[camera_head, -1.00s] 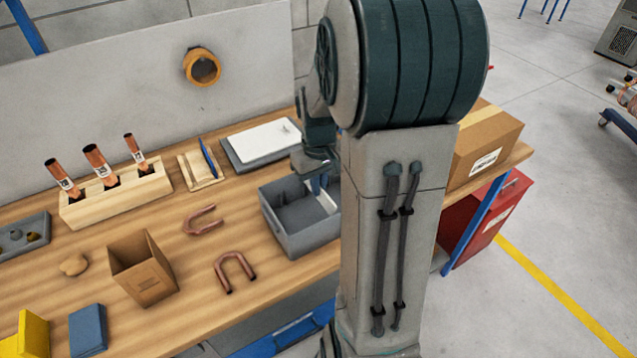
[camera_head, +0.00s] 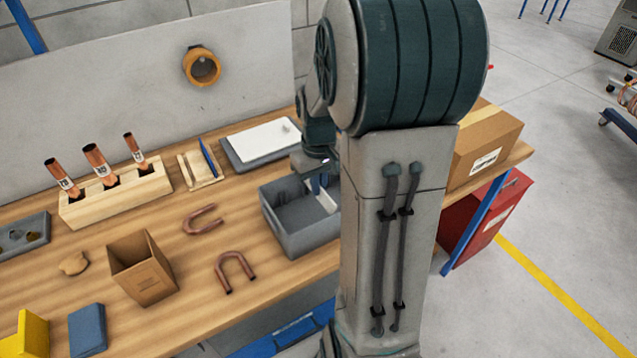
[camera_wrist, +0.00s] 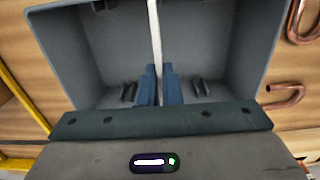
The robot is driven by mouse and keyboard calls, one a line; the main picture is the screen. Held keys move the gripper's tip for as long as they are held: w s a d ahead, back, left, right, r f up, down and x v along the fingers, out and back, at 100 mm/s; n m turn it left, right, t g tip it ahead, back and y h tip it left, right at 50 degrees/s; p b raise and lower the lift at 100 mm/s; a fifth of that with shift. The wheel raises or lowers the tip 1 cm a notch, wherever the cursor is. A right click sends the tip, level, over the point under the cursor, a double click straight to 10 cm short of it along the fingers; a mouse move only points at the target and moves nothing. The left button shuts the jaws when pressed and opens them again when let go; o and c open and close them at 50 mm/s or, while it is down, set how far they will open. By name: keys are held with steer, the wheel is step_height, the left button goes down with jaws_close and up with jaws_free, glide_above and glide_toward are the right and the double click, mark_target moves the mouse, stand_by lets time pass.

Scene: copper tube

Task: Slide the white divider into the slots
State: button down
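The grey bin (camera_head: 290,240) stands on the bench, partly behind my arm in the head view. Its walls (camera_wrist: 70,50) surround my fingers in the wrist view. Dark slot pieces (camera_wrist: 200,88) sit inside it on both sides of the fingers. The white divider (camera_wrist: 155,35) shows edge-on as a thin upright strip in the wrist view and as a pale sliver (camera_head: 327,202) in the head view. My gripper (camera_wrist: 161,72) has its blue fingers closed on the divider, one on each side. The divider's lower edge and its fit in the slots cannot be made out.
Bent copper tubes (camera_head: 236,271) and a small open cardboard box (camera_head: 145,272) lie left of the bin. A grey tray with a white sheet (camera_head: 262,140) is behind it. A wooden block holds copper tubes (camera_head: 118,197). A carton (camera_head: 485,145) stands at right.

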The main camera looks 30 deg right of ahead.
mark_target(319, 199)
steer(key=shift+f+b, duration=2.45)
steer(key=shift+f, duration=0.55)
steer(key=c, duration=1.5)
jaws_free()
steer(key=shift+c, duration=0.2)
step_height(319, 199, up, 14)
steer(key=shift+f, duration=0.1)
steer(key=s+a+f+t, duration=0.3)
steer(key=s+a, duration=0.9)
steer(key=shift+s+f, duration=0.25)
steer(key=shift+f, duration=0.1)
